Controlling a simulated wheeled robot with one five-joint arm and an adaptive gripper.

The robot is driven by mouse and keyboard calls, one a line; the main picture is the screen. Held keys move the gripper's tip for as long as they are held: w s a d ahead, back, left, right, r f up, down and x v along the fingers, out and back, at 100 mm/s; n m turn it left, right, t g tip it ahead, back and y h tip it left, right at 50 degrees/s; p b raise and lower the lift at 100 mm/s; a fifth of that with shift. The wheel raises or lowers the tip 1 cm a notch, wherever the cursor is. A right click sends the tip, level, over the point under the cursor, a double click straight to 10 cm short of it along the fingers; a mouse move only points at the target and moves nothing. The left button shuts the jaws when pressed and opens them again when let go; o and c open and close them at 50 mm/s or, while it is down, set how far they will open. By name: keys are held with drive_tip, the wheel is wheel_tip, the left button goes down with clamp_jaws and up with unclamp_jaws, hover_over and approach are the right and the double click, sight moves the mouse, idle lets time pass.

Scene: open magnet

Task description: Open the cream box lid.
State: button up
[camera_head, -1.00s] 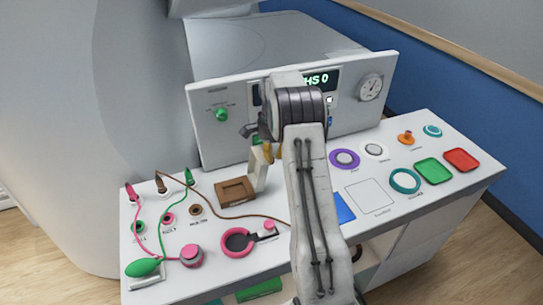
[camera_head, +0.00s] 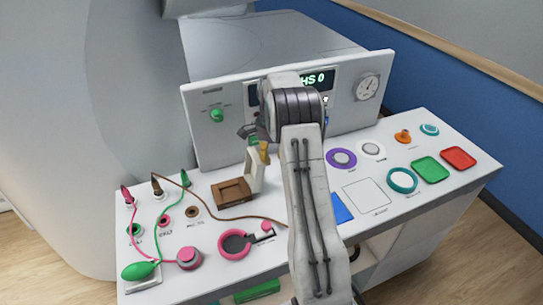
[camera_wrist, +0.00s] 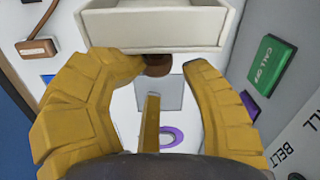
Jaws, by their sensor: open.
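The cream lid (camera_head: 256,172) stands up on edge at the right side of the brown box base (camera_head: 235,193), whose square opening shows. In the wrist view the hollow cream lid (camera_wrist: 155,28) fills the top middle, with its brown knob (camera_wrist: 158,66) pointing toward me. My gripper (camera_head: 263,150) is at the upper right of the lid, partly hidden by my arm in the head view. In the wrist view its yellow fingers (camera_wrist: 143,64) are spread to either side of the knob, which sits near the fingertips. I cannot tell whether either finger touches the lid.
The upright panel with a green knob (camera_head: 217,115) and dial (camera_head: 367,87) rises behind. A pink ring (camera_head: 236,243) and cables lie in front. The green tray (camera_head: 431,170) and red tray (camera_head: 458,159) are at right. A green call button (camera_wrist: 271,65) shows in the wrist view.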

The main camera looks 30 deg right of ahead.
drive_tip(key=shift+s+a+f+g, duration=0.15)
drive_tip(key=shift+s+a+f, duration=0.1)
drive_tip(key=shift+f, duration=0.15)
drive_tip(key=shift+s+a+f+g, duration=0.1)
drive_tip(key=shift+a+f+g, duration=0.1)
drive_tip(key=shift+f, duration=0.2)
drive_tip(key=shift+w+r, duration=0.1)
drive_tip(key=shift+r, duration=0.4)
wheel_tip(320, 180, up, 13)
drive_tip(key=shift+d+f, duration=0.2)
drive_tip(key=shift+d, duration=0.15)
